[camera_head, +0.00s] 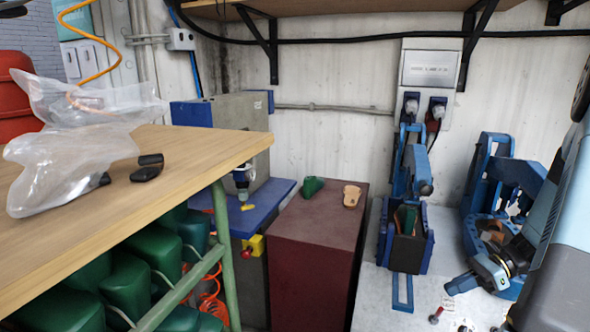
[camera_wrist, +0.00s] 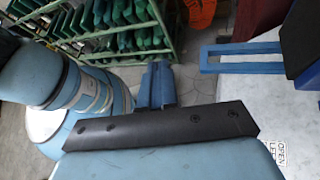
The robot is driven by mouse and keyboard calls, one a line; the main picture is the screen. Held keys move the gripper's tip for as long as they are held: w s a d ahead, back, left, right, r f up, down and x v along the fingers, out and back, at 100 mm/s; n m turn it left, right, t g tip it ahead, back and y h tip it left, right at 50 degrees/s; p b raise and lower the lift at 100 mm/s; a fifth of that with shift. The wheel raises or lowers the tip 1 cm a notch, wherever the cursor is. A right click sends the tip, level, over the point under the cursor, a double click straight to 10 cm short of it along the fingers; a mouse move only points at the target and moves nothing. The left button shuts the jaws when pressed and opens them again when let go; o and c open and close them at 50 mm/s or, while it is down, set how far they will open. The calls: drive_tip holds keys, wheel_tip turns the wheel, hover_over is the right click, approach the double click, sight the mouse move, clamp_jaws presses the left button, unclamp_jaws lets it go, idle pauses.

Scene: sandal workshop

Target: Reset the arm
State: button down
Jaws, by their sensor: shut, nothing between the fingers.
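My gripper (camera_wrist: 156,80) shows in the wrist view as two blue fingers close together, beyond a black bolted bar. It is shut and nothing is between the fingers. It points over the grey floor beside a green rack and a blue open frame, apart from both. My light blue and grey arm (camera_head: 565,210) stands along the right edge of the head view. I cannot clearly make out the fingers in that view. Part of my own body also shows at the left of the wrist view.
A wooden table (camera_head: 190,160) with plastic bags fills the left, above green lasts (camera_head: 90,280). A dark red box (camera_head: 315,235) bears a green last (camera_head: 312,186) and a tan piece (camera_head: 351,195). Blue machines (camera_head: 405,240) stand right of it, close to my arm.

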drive_tip(key=s+a+r+n+t+h, duration=0.2)
drive_tip(key=s+a+r+n+h, duration=0.2)
drive_tip(key=r, duration=0.4)
drive_tip(key=s+a+r+n+t+h, duration=0.2)
drive_tip(key=s+a+r+n+h, duration=0.2)
drive_tip(key=a+r+n, duration=0.3)
drive_tip(key=s+a+r+n+t+h, duration=0.1)
drive_tip(key=s+a+r+n+h, duration=0.3)
drive_tip(key=r+n, duration=0.5)
drive_tip(key=shift+s+a+r+t, duration=0.4)
drive_tip(key=shift+s+a+r, duration=0.05)
drive_tip(key=shift+a+r, duration=0.5)
drive_tip(key=shift+a, duration=0.1)
